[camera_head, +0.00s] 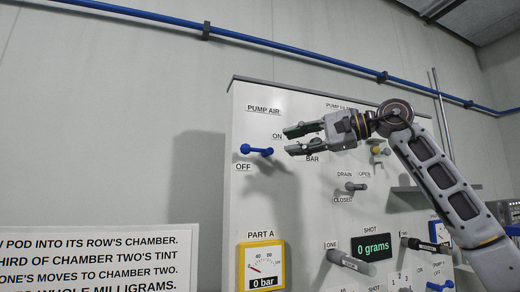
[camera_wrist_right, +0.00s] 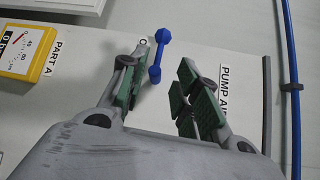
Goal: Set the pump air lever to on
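The blue pump air lever (camera_head: 256,150) is on the upper left of the white panel, under the PUMP AIR label. Its handle points left, just above the OFF label; the ON label (camera_head: 277,136) is to its upper right. My right gripper (camera_head: 290,141) is open and empty, its fingertips pointing left just right of the lever. In the right wrist view the lever (camera_wrist_right: 162,38) shows ahead of the open right gripper (camera_wrist_right: 165,70), close to the left-hand finger. I cannot tell whether they touch. My left gripper is not in view.
Below are the yellow PART A gauge (camera_head: 263,266) reading 0 bar, a drain handle (camera_head: 355,187), and a green-lit display (camera_head: 371,247) reading 0 grams. A text sign (camera_head: 95,258) stands at lower left. A blue pipe (camera_head: 290,54) runs along the wall above.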

